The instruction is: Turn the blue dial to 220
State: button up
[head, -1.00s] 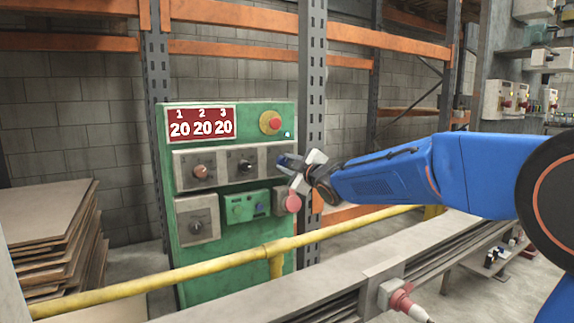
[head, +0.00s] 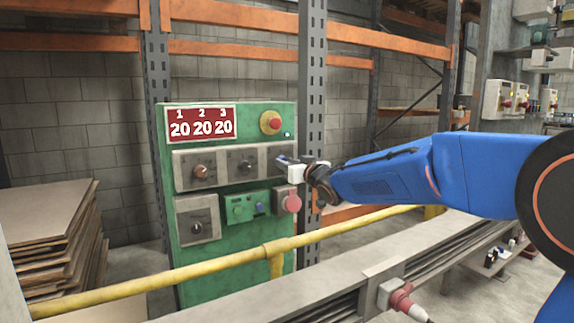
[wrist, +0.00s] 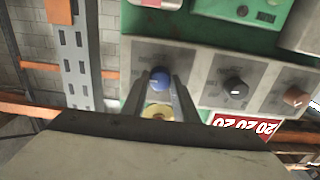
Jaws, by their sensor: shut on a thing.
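The blue dial (wrist: 160,78) is the end one of a row of three on a grey plate of the green panel (head: 246,267). In the wrist view it sits between the two fingers of my gripper (wrist: 160,84), which is shut on it. In the head view my gripper (head: 284,160) is at the right end of the dial row and hides the blue dial. The red display (head: 202,130) reads 20, 20, 20 under 1, 2, 3.
A black dial (head: 245,165) and an orange-brown dial (head: 201,171) are left of my gripper. A red emergency stop (head: 270,122) is above it. A red socket (head: 292,203) is just below. A yellow rail (head: 200,263) crosses in front of the panel.

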jog(key=shift+f+m, duration=0.15)
jog(key=shift+m, duration=7.75)
jog(key=o, duration=1.1)
jog(key=shift+c, duration=0.2)
